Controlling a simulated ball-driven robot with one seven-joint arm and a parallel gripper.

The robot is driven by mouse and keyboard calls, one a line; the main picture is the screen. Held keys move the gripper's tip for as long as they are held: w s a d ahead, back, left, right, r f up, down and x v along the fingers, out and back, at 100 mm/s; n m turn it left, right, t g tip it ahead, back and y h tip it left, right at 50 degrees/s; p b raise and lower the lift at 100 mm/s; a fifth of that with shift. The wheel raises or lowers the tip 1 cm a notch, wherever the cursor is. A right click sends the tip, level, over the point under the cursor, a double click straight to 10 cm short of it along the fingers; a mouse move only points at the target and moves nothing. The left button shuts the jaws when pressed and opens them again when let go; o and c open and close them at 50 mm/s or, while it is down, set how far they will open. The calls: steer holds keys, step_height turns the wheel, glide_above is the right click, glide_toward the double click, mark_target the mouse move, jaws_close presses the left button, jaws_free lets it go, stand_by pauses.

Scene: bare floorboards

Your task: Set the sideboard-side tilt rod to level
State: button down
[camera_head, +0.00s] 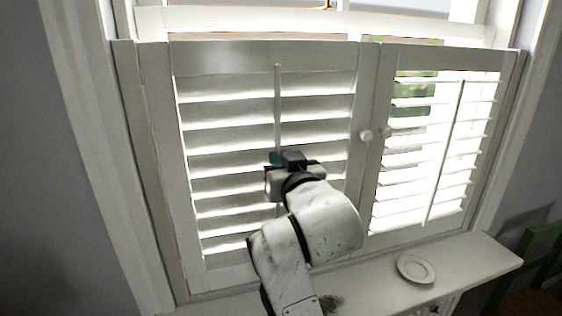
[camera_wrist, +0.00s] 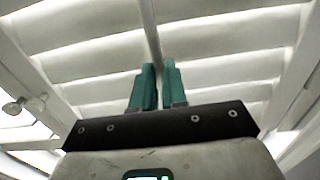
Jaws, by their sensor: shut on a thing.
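The left shutter panel has a thin white vertical tilt rod (camera_head: 277,95) down its middle. It also shows in the wrist view (camera_wrist: 148,28), running down to my fingertips. This panel's slats (camera_head: 225,138) are tilted, with narrow bright gaps between them. My gripper (camera_head: 276,158) is at the rod about halfway down the panel. In the wrist view its teal fingers (camera_wrist: 157,75) are shut on the rod. The right panel has its own tilt rod (camera_head: 443,155), which stands apart from my gripper; its slats (camera_head: 400,185) let in much more light.
A white knob (camera_head: 365,135) sits on the left panel's right stile. Below the window is a white top (camera_head: 470,255) with a small plate (camera_head: 416,269) on it; it may be the sideboard. A green chair (camera_head: 540,245) stands at the far right. A dark tuft (camera_head: 330,303) lies near my arm.

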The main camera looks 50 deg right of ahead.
step_height(320, 180, down, 3)
steer(key=shift+f+b, duration=0.1)
steer(key=shift+b, duration=0.9)
steer(key=c, duration=1.2)
jaws_free()
steer(key=shift+o, duration=0.2)
